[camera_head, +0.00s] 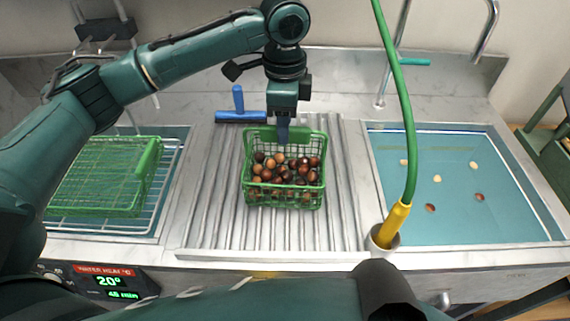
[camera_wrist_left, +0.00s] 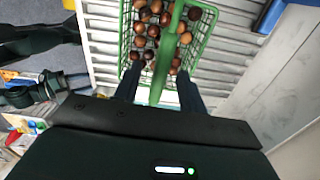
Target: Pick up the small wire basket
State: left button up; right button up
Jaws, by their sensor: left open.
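The small green wire basket (camera_head: 247,183) stands on the ribbed metal drainboard between the two sinks, holding several brown chestnuts. Its green handle (camera_head: 310,135) rises at the back of the basket. My left gripper (camera_head: 283,137) points down at the handle from above, open. In the left wrist view the two dark fingers (camera_wrist_left: 159,86) stand on either side of the green handle (camera_wrist_left: 163,68), with the basket and chestnuts beyond. I cannot tell whether either finger touches the handle. My right gripper does not show.
A blue squeegee (camera_head: 240,116) lies behind the basket. A larger green wire basket (camera_head: 105,170) sits on a rack in the left sink. The right sink (camera_head: 455,220) holds water with several floating chestnuts. A green hose (camera_head: 399,80) with a yellow nozzle (camera_head: 391,222) stands right of the basket.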

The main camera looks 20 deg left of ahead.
pick_arm(q)
jog(key=shift+f, duration=1.25)
jog(key=shift+c, duration=0.5)
grip_shut()
jog(key=shift+w+r, duration=0.1)
